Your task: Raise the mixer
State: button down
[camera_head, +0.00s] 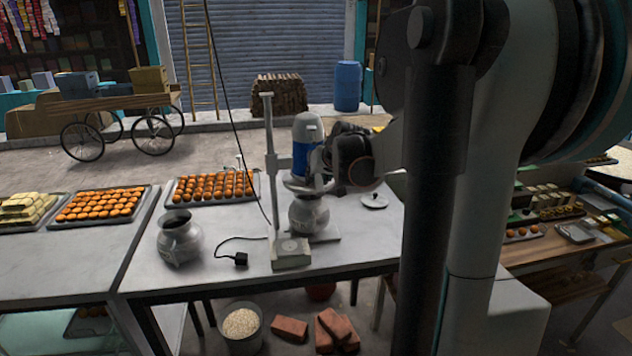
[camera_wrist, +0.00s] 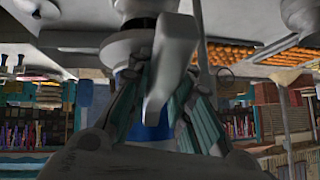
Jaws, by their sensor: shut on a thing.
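In the wrist view my gripper's fingers (camera_wrist: 160,100) lie on either side of a grey handle-like part of the mixer (camera_wrist: 172,70), with the mixer's blue band (camera_wrist: 150,130) behind. The exact contact is partly hidden.
A second metal pot (camera_head: 180,238) stands open at the left on the table (camera_head: 225,270). A lid (camera_head: 374,201) lies at the right. Trays of orange sweets (camera_head: 211,188) line the back. A black plug (camera_head: 240,259) and cord lie in front.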

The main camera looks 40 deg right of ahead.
aim_at(313, 142)
notch_tip(313, 142, up, 11)
jog(key=p, duration=0.4)
jog(key=shift+p, duration=0.35)
jog(key=c, duration=1.4)
grip_release()
jog(key=shift+r, duration=0.1)
notch_tip(313, 142, up, 10)
jog(key=shift+f, duration=0.1)
jog(key=shift+f, duration=0.1)
